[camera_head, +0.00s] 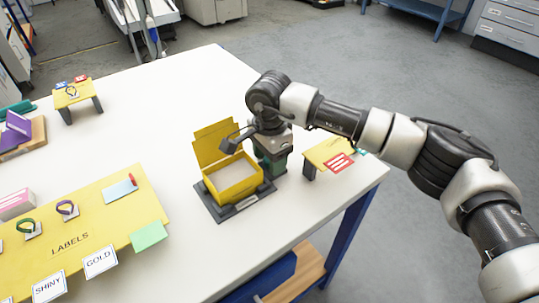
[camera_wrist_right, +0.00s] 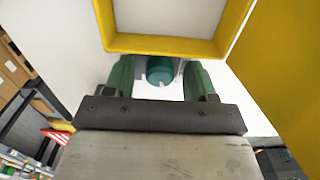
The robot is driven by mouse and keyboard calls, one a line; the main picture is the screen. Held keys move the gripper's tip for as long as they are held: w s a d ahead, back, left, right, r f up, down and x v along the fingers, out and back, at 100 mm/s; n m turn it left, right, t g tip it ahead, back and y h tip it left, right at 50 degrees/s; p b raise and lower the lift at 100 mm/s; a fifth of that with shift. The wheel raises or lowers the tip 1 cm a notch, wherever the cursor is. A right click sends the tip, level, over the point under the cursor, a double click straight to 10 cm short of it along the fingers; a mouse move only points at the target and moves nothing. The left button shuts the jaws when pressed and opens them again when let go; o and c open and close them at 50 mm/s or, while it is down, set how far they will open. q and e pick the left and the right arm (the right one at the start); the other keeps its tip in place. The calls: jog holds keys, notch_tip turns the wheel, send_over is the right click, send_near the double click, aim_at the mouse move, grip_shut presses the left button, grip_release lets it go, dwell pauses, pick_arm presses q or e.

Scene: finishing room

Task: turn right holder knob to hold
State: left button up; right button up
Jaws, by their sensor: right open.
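A teal round knob (camera_wrist_right: 160,70) with a small pale mark shows in the right wrist view, between the two green fingers of my right gripper (camera_wrist_right: 160,78). The fingers are open, with a gap on each side of the knob. In the head view my right gripper (camera_head: 271,163) points down beside the right side of an open yellow box (camera_head: 234,186). The box stands in a dark grey holder (camera_head: 231,209), its lid raised. The knob is hidden by the gripper in the head view. My left gripper is not in view.
A small yellow stand (camera_head: 325,151) with a red-and-white card (camera_head: 340,163) is just right of my gripper, near the table's right edge. A yellow LABELS board (camera_head: 90,222) lies at the left. The white table (camera_head: 165,115) is clear behind the box.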

jog(key=shift+c, duration=0.6)
jog(key=c, duration=0.8)
jog(key=shift+f+m+b, duration=0.2)
jog(key=shift+m+b, duration=0.8)
jog(key=shift+b, duration=0.1)
jog(key=shift+r+m+b, duration=0.1)
jog(key=shift+m+b, duration=0.35)
jog(key=shift+m, duration=0.45)
jog(key=shift+r+m, duration=0.15)
jog(key=shift+m, duration=0.15)
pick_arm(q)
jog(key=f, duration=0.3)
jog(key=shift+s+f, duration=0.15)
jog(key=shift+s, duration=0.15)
pick_arm(e)
jog(key=o, duration=0.9)
